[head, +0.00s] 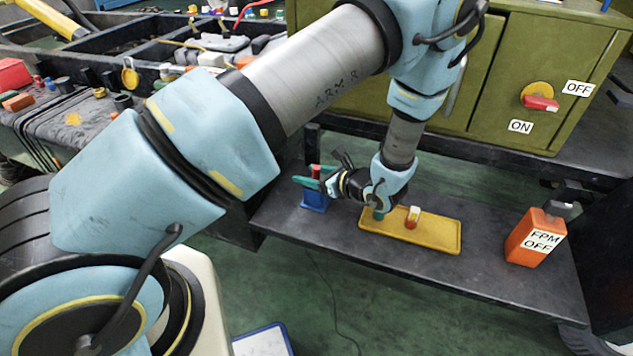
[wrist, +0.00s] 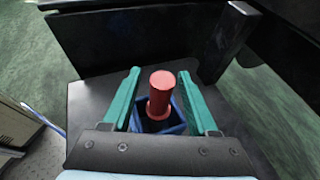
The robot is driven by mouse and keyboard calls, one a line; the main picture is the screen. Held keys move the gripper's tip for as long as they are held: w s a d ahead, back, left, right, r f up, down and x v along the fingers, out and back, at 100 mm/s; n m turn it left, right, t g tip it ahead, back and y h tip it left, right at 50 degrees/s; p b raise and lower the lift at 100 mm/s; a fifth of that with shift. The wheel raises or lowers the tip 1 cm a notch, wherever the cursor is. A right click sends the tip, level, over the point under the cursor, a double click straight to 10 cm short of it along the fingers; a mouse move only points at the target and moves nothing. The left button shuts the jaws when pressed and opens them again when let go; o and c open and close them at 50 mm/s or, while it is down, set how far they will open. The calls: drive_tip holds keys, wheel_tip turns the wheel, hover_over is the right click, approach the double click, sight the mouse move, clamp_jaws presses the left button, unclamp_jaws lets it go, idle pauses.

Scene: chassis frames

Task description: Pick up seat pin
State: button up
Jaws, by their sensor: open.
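A red pin (wrist: 161,90) with a wider collar stands upright in a small blue holder (wrist: 150,119); I take it to be the seat pin. My gripper (wrist: 159,74) is open, with one green finger on each side of the pin and a gap visible on both sides. In the head view the blue holder (head: 314,201) stands at the left end of the low dark shelf. The red pin (head: 316,171) shows above it, and my gripper (head: 308,181) reaches it from the right. The lower part of the pin is hidden inside the holder.
A yellow tray (head: 440,240) with a red-and-white piece (head: 412,217) lies on the shelf, below my wrist. A dark post (wrist: 226,45) rises beyond the right finger. A green cabinet (head: 500,75) stands behind.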

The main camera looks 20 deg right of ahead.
drive_tip(key=shift+w+a+f, duration=0.1)
drive_tip(key=shift+w+f, duration=0.05)
drive_tip(key=shift+w, duration=0.1)
drive_tip(key=shift+c, duration=0.2)
clamp_jaws()
idle(0.4)
